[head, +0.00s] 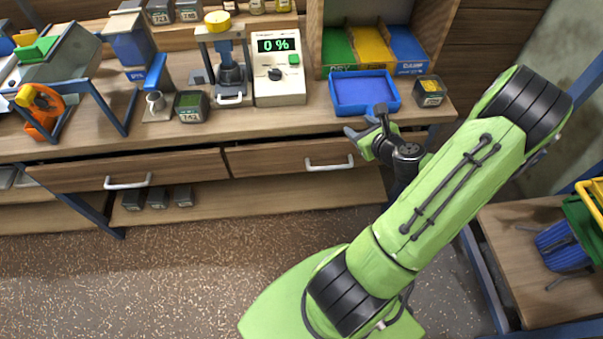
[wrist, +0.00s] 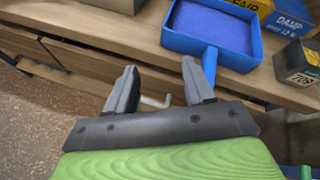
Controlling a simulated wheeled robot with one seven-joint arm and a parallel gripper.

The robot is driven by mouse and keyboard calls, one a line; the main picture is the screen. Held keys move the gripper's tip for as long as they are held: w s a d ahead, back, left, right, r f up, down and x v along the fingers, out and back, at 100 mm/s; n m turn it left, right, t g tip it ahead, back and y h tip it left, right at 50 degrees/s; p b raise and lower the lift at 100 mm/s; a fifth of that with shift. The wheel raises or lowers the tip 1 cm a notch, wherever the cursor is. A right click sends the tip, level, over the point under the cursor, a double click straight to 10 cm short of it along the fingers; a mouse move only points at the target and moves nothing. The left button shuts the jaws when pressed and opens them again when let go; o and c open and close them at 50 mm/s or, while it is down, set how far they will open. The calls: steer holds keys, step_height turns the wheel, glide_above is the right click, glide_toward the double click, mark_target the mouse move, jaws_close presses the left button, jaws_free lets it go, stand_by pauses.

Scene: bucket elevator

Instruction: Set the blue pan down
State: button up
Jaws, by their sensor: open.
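The blue pan (head: 365,91) is a shallow rectangular tray with a short blue handle. It rests on the bench top near the right end, in front of the bins. In the wrist view the blue pan (wrist: 213,32) lies beyond my fingers, its handle pointing down toward the right finger. My gripper (head: 366,127) is open at the front edge of the bench, just short of the pan. In the wrist view my gripper (wrist: 160,85) has its two fingers apart with nothing between them. The handle's end is partly hidden behind the right finger; I cannot tell whether they touch.
A small dark labelled box (head: 430,91) stands right of the pan. Green, yellow and blue bins (head: 372,49) stand behind it. A meter reading 0 % (head: 279,68) is to the left. Drawers with handles (head: 330,163) are below. Bench top between meter and pan is clear.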

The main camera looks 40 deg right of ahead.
steer(key=w+a+r+n+g+y, duration=0.2)
steer(key=a+r+n+y, duration=0.1)
steer(key=a+n, duration=0.6)
steer(key=w+a+r+n+g+y, duration=0.2)
steer(key=w+a+r+n+y, duration=0.1)
steer(key=a+n, duration=0.65)
steer(key=s+a+r+n+g+h, duration=0.1)
steer(key=s+a+r+n, duration=0.4)
steer(key=s+n, duration=0.3)
steer(key=s+a+r+n+g+h, duration=0.1)
steer(key=s+a+r+n, duration=0.4)
steer(key=s+a+n, duration=0.2)
steer(key=shift+s+n+g, duration=0.3)
steer(key=shift+s+n, duration=0.5)
steer(key=shift+n, duration=0.35)
steer(key=shift+r, duration=0.1)
step_height(320, 180, up, 7)
steer(key=p, duration=0.7)
steer(key=shift+r, duration=0.1)
